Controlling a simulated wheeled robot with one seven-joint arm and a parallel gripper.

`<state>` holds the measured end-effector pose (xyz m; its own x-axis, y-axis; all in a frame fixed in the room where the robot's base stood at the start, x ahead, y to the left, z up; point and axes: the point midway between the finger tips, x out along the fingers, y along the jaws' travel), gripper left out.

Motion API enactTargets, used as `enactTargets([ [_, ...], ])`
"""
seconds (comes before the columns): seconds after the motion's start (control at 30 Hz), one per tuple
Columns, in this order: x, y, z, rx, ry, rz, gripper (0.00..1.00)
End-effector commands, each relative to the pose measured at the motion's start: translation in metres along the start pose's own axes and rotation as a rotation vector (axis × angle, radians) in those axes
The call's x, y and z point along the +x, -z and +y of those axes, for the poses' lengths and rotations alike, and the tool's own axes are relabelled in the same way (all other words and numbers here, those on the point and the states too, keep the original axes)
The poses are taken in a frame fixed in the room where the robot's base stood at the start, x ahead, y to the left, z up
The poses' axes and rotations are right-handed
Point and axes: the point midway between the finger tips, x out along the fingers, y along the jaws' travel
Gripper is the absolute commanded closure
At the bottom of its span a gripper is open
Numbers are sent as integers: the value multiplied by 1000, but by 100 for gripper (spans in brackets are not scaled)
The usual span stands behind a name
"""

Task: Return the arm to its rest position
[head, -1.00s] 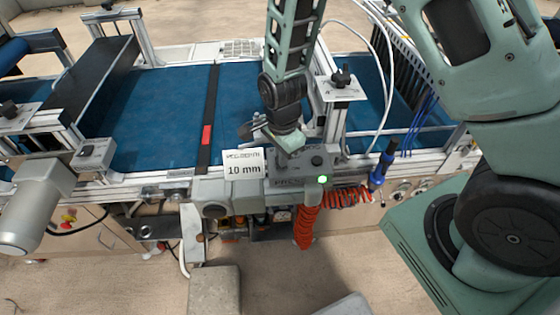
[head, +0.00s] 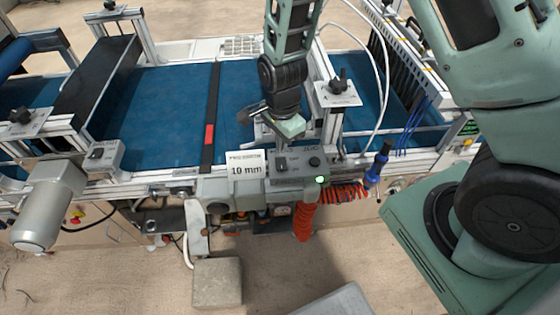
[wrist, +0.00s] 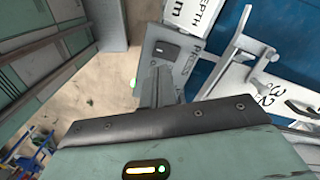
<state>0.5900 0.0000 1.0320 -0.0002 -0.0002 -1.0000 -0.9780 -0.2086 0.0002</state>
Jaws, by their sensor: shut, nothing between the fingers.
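My arm reaches down from the top of the head view over the machine's near edge. My gripper (head: 268,128) hangs at its end, just above and behind the grey control box (head: 298,163) with the green light. In the wrist view the grey fingers (wrist: 160,86) are together with nothing between them. They point toward the box's panel, which also shows in the wrist view (wrist: 160,50). Whether the fingertips touch anything is hard to tell.
A white "10 mm" card (head: 247,171) stands beside the box. The blue belt (head: 165,110) runs behind it. A clamp post (head: 338,95) and white hoses (head: 383,75) stand close on the right. A blue-handled tool (head: 377,165) hangs at the front rail.

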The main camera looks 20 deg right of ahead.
Motion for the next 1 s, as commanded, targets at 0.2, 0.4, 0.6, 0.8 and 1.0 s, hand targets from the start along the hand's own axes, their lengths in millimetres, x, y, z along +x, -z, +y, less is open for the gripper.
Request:
enactTargets([
  [0.2, 1, 0, 0, 0, 0, 0, 100],
  [0.4, 0, -1, 0, -6, 1, -2, 100],
  [0.6, -32, -44, 22, -392, 20, -71, 100],
  [0.8, -76, -89, 78, -1034, 61, -114, 100],
  [1.0, -100, -105, 140, -1632, 81, -78, 100],
])
